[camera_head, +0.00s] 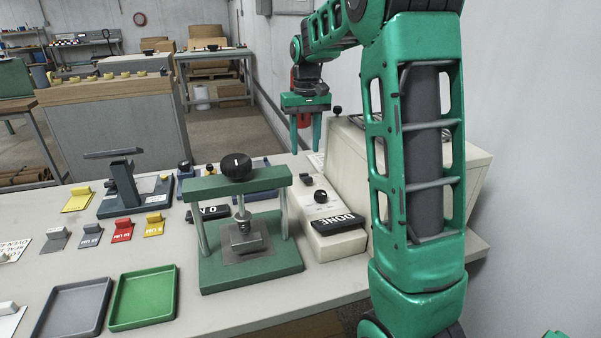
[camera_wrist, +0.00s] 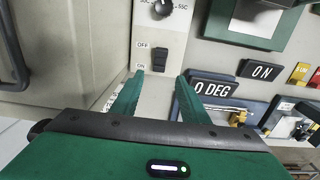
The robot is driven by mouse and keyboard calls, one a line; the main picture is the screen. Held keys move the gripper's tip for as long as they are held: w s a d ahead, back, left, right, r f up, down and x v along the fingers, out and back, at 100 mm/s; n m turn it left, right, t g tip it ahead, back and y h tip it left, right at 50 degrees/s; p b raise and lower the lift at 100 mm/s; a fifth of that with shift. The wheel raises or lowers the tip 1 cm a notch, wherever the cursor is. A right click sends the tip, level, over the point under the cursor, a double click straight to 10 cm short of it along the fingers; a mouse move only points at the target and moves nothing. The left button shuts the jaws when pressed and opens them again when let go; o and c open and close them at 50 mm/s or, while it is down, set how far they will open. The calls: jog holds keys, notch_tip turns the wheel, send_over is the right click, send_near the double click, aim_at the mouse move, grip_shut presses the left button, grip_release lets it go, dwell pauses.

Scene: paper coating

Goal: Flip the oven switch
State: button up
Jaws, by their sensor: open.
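The oven switch (camera_wrist: 160,58) is a small black rocker on a pale panel, between the printed words OFF and ON, in the wrist view. In the head view it is a small dark spot (camera_head: 307,180) behind the black knob. My gripper (camera_head: 305,148) is open and empty, pointing down above the far part of this panel. In the wrist view its two green fingertips (camera_wrist: 160,76) lie to either side of the switch, near its ON end. I see no contact with the switch. The beige oven body (camera_head: 345,160) stands right of the panel, partly hidden by my arm.
A black knob (camera_head: 320,196) and a DONE block (camera_head: 338,224) sit on the near part of the panel. A green press (camera_head: 250,280) stands to the left. Green (camera_head: 143,298) and grey (camera_head: 72,310) trays lie at the front left. Black display blocks (camera_wrist: 262,72) sit beside the panel.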

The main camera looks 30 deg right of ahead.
aim_at(305, 175)
notch_tip(305, 175, down, 9)
jog(key=shift+f, duration=0.1)
dwell(0.3)
